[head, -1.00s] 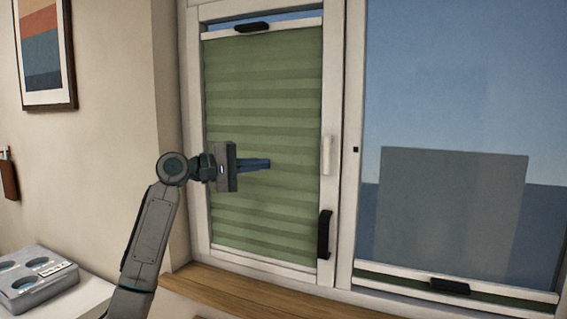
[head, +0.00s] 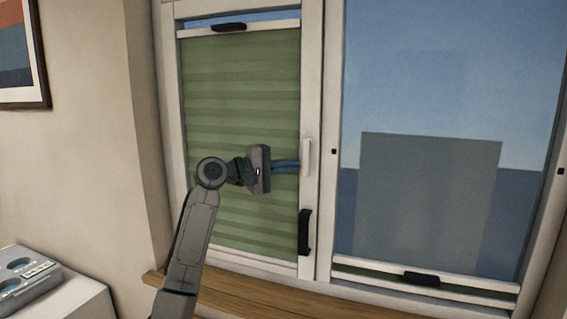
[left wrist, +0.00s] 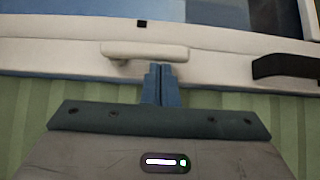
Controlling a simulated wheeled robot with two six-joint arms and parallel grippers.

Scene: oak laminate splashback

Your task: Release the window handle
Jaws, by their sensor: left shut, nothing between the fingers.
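The white window handle (head: 306,157) hangs upright on the right-hand stile of the left sash, which looks closed. In the left wrist view the same handle (left wrist: 145,50) lies crosswise, just beyond the fingertips. My left gripper (head: 298,166) is shut and empty, its blue fingers pointing right at the lower part of the handle. In the left wrist view the shut fingertips (left wrist: 160,68) are right beside the handle's edge; I cannot tell whether they touch it. My right gripper is not in view.
A black pull (head: 304,232) sits below the handle on the same stile. A green pleated blind (head: 235,100) covers the left pane behind my gripper. The wooden sill (head: 250,295) runs below. A grey box (head: 28,280) stands at lower left.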

